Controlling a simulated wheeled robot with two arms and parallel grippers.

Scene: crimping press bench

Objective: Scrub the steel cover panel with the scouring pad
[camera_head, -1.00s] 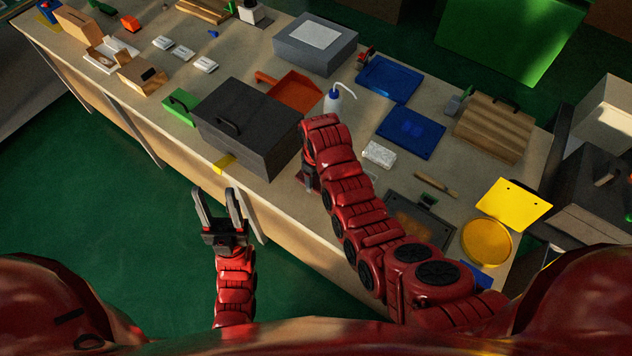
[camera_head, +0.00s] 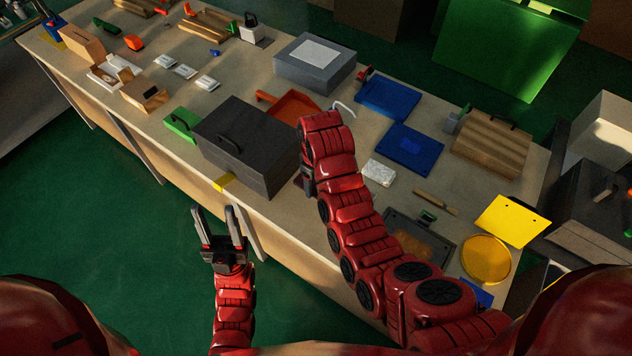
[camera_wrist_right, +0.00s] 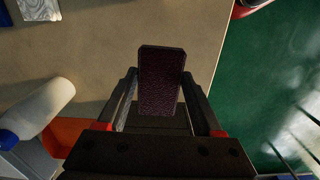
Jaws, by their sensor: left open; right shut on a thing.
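My right gripper (camera_wrist_right: 158,78) is shut on a dark maroon scouring pad (camera_wrist_right: 161,85), which stands up between its fingers in the right wrist view. In the head view the right arm hides most of this gripper and the pad, beside the dark grey box. A dark flat panel with a brown stain (camera_head: 428,244), seemingly the steel cover panel, lies near the bench's front edge, right of the right arm and apart from the pad. The arm covers part of its left side. My left gripper (camera_head: 215,215) is open and empty, over the floor in front of the bench.
A dark grey handled box (camera_head: 240,150) stands left of the right gripper. A white bottle (camera_wrist_right: 38,108) and an orange dustpan (camera_head: 290,105) are close by. A white block (camera_head: 379,172), a brush (camera_head: 436,201) and a yellow round dish (camera_head: 486,259) lie around the panel.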

